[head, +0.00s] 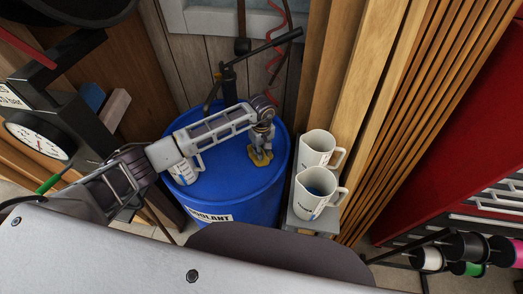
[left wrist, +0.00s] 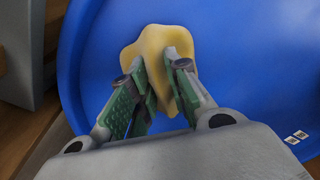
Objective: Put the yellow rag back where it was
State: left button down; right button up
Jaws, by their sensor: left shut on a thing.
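The yellow rag (head: 260,157) is at the top of a blue coolant drum in the head view, under my left gripper (head: 263,148). In the left wrist view the rag (left wrist: 156,50) is bunched between the green-padded fingers of my left gripper (left wrist: 160,80), which is shut on it. The blue drum lid (left wrist: 250,60) fills the background there. I cannot tell whether the rag touches the lid or hangs just above it. My right gripper is not in view.
The drum (head: 240,210) also carries a white measuring jug (head: 184,172), partly behind my left arm, and a dark hand pump. Two white jugs (head: 318,150) (head: 318,188) stand on a grey stand to the right. Wooden boards (head: 365,80) rise behind them. A gauge (head: 38,138) is at left.

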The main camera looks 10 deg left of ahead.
pick_arm(q)
jog(key=shift+f, duration=0.25)
jog(key=shift+f, duration=0.15)
jog(key=c, duration=1.4)
grip_release()
jog(key=shift+o, duration=0.2)
jog(key=shift+r, duration=0.3)
notch_tip(320, 180, up, 9)
jog(key=b, duration=0.2)
jog(key=shift+r+b, duration=0.15)
jog(key=shift+b, duration=0.15)
jog(key=shift+r, duration=1.2)
